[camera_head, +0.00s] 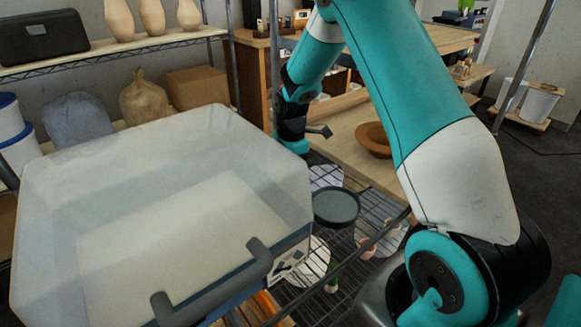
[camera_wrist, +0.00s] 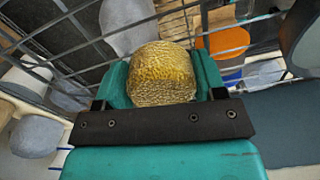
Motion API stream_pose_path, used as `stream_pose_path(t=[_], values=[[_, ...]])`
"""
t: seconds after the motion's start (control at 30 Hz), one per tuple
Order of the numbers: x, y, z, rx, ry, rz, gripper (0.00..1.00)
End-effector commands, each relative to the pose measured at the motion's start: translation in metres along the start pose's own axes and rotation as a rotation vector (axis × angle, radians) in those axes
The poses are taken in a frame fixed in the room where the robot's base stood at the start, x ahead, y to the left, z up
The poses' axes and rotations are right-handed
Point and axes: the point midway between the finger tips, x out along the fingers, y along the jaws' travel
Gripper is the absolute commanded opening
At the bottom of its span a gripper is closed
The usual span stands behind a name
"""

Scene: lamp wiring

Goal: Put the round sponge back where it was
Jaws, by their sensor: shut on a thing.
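The round sponge (camera_wrist: 162,72) is yellow and rough-textured. In the wrist view it sits between the teal fingers of my gripper (camera_wrist: 160,85), which is shut on it. Its lower part is hidden behind the black bar across the gripper. In the head view my gripper (camera_head: 297,140) is at the far end of my teal and white arm, just right of the large translucent bin and above the wooden surface's left end. I cannot make out the sponge in the head view.
A translucent bin (camera_head: 60,190) with dark handles fills the left front. A wire rack (camera_head: 345,265) holds a dark pan (camera_head: 336,206) and several pale plates. A brown bowl (camera_head: 374,139) stands on a wooden surface (camera_head: 340,150). Shelves with sacks, vases and a cardboard box (camera_head: 198,88) stand behind.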

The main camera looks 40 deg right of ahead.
Motion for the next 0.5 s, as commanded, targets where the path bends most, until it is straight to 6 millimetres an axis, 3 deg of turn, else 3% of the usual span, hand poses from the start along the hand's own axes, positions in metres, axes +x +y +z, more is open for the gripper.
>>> stream_pose_path(t=[0.1,0.4,0.43,0.5], values=[[0.0097,-0.0001,0.0009,0.001,0.0,0.0,0.26],[0.0131,0.0,0.0015,0.002,0.0,0.0,0.26],[0.0131,0.0,0.0015,0.002,0.0,0.0,0.66],[0.0122,0.0,0.0016,0.002,0.0,0.0,0.82]])
